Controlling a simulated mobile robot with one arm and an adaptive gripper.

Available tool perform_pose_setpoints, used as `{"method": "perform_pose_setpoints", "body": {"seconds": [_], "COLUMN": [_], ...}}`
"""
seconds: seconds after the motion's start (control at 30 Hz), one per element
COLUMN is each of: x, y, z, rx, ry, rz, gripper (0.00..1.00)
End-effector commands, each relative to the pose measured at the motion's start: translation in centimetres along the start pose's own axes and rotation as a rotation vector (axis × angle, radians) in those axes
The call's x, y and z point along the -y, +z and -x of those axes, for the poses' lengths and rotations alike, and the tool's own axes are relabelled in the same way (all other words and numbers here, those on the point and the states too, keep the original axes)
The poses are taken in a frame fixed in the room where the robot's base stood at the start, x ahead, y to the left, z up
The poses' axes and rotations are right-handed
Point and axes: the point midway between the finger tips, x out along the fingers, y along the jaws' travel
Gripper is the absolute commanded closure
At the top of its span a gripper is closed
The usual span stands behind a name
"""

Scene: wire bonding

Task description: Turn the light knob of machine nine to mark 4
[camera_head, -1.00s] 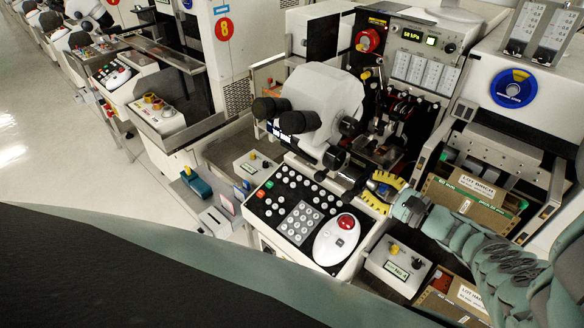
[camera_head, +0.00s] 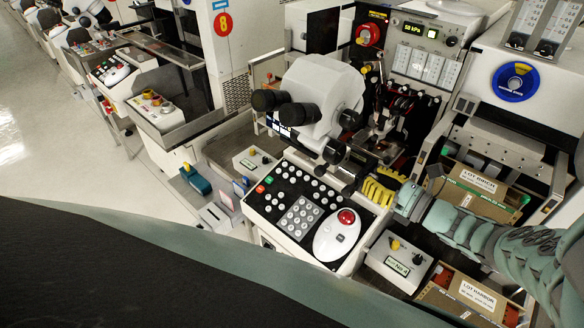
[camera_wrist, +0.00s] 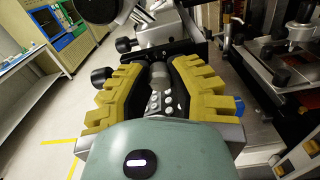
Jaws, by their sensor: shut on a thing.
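The machine (camera_head: 312,105), a white microscope bonder with a black keypad panel (camera_head: 287,214), stands in the middle of the head view; I see no number nine on it. My gripper (camera_head: 374,188), with yellow ridged fingers, is at its right side, below the microscope. In the wrist view my gripper (camera_wrist: 160,66) has its fingers closed in on a small grey cylindrical knob (camera_wrist: 159,74). This looks like the light knob, but its scale and pointer cannot be read. In the head view the fingers and the machine hide the knob.
A small box with yellow and black knobs (camera_head: 398,262) sits just below my wrist. Cardboard lot boxes (camera_head: 478,184) lie on the right. A white mouse-like pad with a red button (camera_head: 337,235) is near the gripper. Open floor (camera_head: 60,150) lies at left.

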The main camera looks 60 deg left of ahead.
Motion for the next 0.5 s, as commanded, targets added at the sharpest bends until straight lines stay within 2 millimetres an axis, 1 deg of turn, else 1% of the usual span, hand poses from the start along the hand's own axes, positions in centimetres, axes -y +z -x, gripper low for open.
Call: {"method": "perform_pose_setpoints", "body": {"seconds": [0.5], "x": [-0.11], "y": [-0.06], "z": [-0.21], "rx": [-0.003], "ry": [0.005], "rz": [-0.483], "gripper": [1.00]}}
